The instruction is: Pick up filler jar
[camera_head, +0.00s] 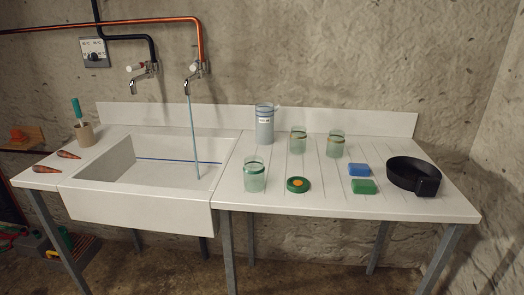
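A tall grey-blue labelled jar (264,130) stands upright at the back of the white counter, just right of the sink. Its label is too small to read. A clear greenish glass jar (254,178) stands in front of it. Two more glass jars, one at the middle (297,142) and one further right (335,147), stand near the back edge. I cannot tell from the label which one is the filler jar. Neither of my grippers is in view.
The white sink (140,205) is at left, with a pale blue stream (192,125) falling from the right tap. The counter's front right is clear.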

